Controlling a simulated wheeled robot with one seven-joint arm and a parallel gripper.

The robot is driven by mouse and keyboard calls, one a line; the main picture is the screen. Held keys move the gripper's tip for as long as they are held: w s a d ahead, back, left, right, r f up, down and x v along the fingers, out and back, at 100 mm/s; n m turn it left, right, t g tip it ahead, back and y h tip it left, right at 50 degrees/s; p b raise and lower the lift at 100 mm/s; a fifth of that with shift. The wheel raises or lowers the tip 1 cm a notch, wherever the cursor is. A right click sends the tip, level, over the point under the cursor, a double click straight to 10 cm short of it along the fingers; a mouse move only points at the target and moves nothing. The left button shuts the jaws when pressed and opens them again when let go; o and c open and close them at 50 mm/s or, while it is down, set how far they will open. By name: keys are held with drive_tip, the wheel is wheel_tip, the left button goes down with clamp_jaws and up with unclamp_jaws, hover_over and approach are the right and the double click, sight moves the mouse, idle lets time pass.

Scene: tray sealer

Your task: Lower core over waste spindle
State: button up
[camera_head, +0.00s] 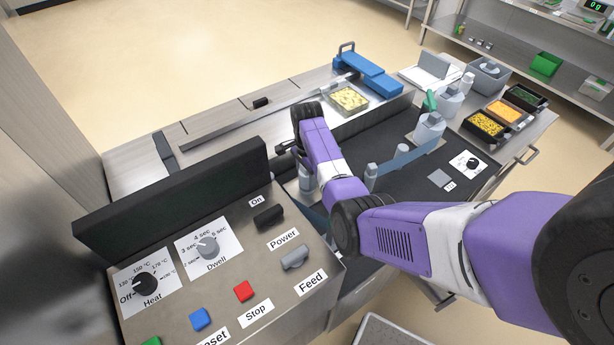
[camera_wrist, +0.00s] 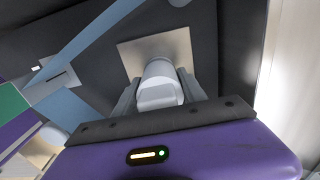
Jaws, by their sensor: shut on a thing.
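In the wrist view my gripper (camera_wrist: 158,92) is shut on a pale grey cylindrical core (camera_wrist: 160,84), with a finger on each side of it. Just beyond the core is a square beige plate (camera_wrist: 138,53) on the dark surface. The core overlaps the plate in this view. No spindle shows there, so I cannot tell whether the core is around it or above it. In the head view my purple arm reaches over the dark deck, and my gripper and core are mostly hidden behind the arm.
A blue film strip (camera_head: 408,157) crosses the dark deck right of my arm, by a grey post (camera_head: 371,176) and a roll (camera_head: 430,127). The control panel (camera_head: 225,275) and a black raised bar (camera_head: 170,197) stand left. A yellow-filled tray (camera_head: 349,99) sits behind.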

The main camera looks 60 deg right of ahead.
drive_tip(key=o, duration=1.5)
drive_tip(key=shift+c, duration=0.3)
drive_tip(key=shift+c, duration=1.3)
drive_tip(key=shift+r, duration=0.1)
wheel_tip(320, 180, up, 5)
drive_tip(key=p, duration=0.4)
drive_tip(key=shift+f, duration=0.2)
drive_tip(key=shift+r+p, duration=0.8)
drive_tip(key=shift+r, duration=0.35)
